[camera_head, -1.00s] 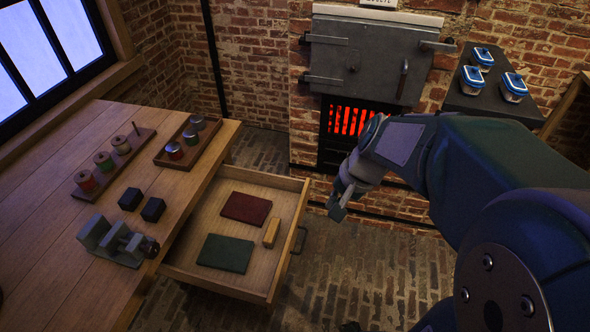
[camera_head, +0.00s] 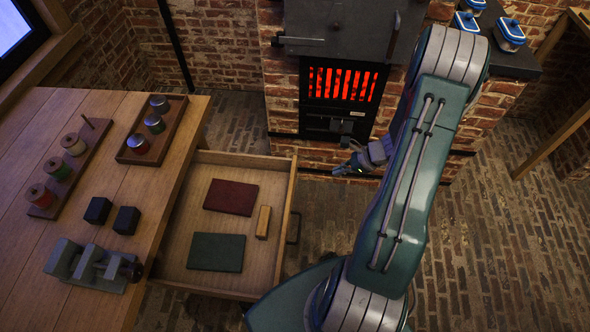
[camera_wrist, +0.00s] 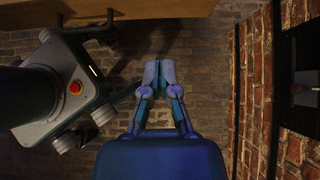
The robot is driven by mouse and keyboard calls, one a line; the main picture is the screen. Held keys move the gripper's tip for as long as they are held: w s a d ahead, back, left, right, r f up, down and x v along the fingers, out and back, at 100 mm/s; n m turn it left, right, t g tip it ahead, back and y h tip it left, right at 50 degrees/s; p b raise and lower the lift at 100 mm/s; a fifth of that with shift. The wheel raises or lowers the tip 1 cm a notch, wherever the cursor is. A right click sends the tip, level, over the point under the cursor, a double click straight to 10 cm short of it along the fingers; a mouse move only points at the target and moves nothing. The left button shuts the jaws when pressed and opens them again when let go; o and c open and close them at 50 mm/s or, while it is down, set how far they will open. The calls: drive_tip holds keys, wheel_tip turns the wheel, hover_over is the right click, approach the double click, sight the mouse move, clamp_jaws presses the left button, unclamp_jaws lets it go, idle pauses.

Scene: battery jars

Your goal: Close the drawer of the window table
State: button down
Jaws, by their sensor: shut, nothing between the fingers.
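The window table (camera_head: 130,190) stands at the left in the head view. Its drawer (camera_head: 225,165) is pulled out toward the right, with a dark handle (camera_head: 294,228) on its front. Inside lie a dark red book-like slab (camera_head: 230,197), a green one (camera_head: 215,252) and a small wooden block (camera_head: 263,222). My gripper (camera_head: 346,170) is to the right of the drawer front, apart from it, before the brick stove base. In the wrist view my gripper (camera_wrist: 159,75) has its fingertips together and holds nothing. A wooden edge (camera_wrist: 170,12) crosses the top of the wrist view.
On the tabletop are a vise (camera_head: 95,265), two black cubes (camera_head: 112,215), a spool rack (camera_head: 68,165) and a tray of tins (camera_head: 150,130). A stove with a glowing grate (camera_head: 342,84) stands behind. The brick floor (camera_head: 480,260) is open at the right.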

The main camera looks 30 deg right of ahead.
drive_tip(key=w+a+r+x, duration=0.1)
drive_tip(key=x, duration=1.2)
drive_tip(key=shift+a+r, duration=0.25)
drive_tip(key=shift+r, duration=0.1)
drive_tip(key=w+a, duration=0.6)
drive_tip(key=a, duration=0.3)
drive_tip(key=w+a, duration=0.6)
drive_tip(key=a, duration=0.4)
drive_tip(key=w+a, duration=0.7)
drive_tip(key=a, duration=0.2)
drive_tip(key=shift+w+a, duration=0.1)
drive_tip(key=shift+a, duration=0.15)
